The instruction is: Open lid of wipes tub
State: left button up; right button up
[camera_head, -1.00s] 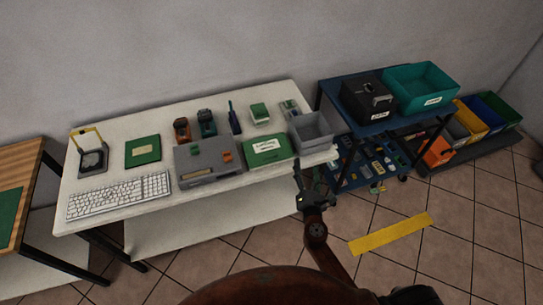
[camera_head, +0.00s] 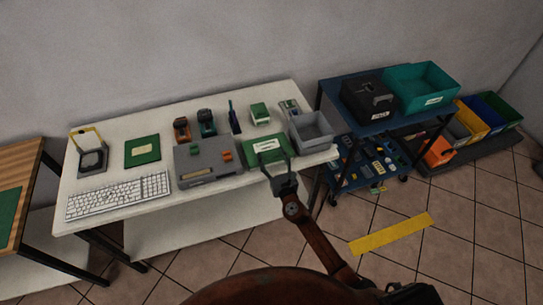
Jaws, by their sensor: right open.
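A green box with a white label (camera_head: 266,147) lies at the front of the white table; I take it to be the wipes tub, but its label is too small to read. Its top looks closed. My right gripper (camera_head: 276,164) is open, its two fingers spread and pointing at the box's front edge, overlapping it in the picture. I cannot tell whether they touch it. A smaller green and white box (camera_head: 260,113) stands farther back. My left gripper is out of view.
A grey case with orange latches (camera_head: 205,160) lies just left of the green box. A keyboard (camera_head: 118,195) is at the table's front left. A blue cart (camera_head: 377,124) stands to the right.

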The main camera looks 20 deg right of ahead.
grip_shut()
dwell(0.8)
